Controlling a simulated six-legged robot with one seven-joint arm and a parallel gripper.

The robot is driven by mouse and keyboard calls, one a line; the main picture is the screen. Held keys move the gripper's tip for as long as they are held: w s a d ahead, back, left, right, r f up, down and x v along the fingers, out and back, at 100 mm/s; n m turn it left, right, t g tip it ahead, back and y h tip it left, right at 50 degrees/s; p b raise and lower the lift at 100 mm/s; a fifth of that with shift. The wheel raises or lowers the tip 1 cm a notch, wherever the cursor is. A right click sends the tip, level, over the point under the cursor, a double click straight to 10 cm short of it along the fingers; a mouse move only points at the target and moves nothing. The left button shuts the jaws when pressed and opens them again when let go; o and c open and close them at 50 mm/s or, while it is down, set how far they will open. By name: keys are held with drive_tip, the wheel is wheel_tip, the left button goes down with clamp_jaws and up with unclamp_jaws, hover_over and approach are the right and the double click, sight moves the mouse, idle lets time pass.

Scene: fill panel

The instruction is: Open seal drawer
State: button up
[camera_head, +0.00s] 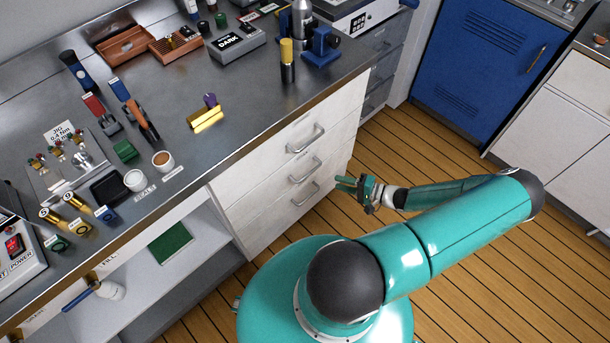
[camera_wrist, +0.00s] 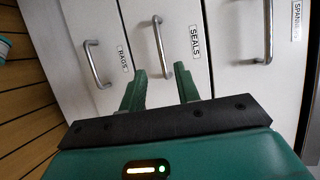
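The seal drawer (camera_wrist: 180,20) is the middle one of three white drawers, marked by a SEALS label (camera_wrist: 195,42). Its silver bar handle (camera_wrist: 160,46) shows just beyond my fingertips in the wrist view. In the head view, this middle handle (camera_head: 305,171) sits on the cabinet front, and the drawer looks shut. My gripper (camera_wrist: 162,82) is open and empty, its two green fingers apart, with the handle's near end lined up between them. In the head view my gripper (camera_head: 350,184) is to the right of the drawer fronts, apart from them.
The RAGS drawer handle (camera_wrist: 96,64) and the spanner drawer handle (camera_wrist: 268,32) flank it in the wrist view. The metal worktop (camera_head: 245,85) above carries tools and cups. Open shelves (camera_head: 205,270) lie left of the drawers. Wooden floor (camera_head: 440,140) is clear to the right.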

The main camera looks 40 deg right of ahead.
sight(308, 174)
drive_tip(key=x, duration=1.3)
drive_tip(key=shift+f, duration=0.1)
clamp_jaws()
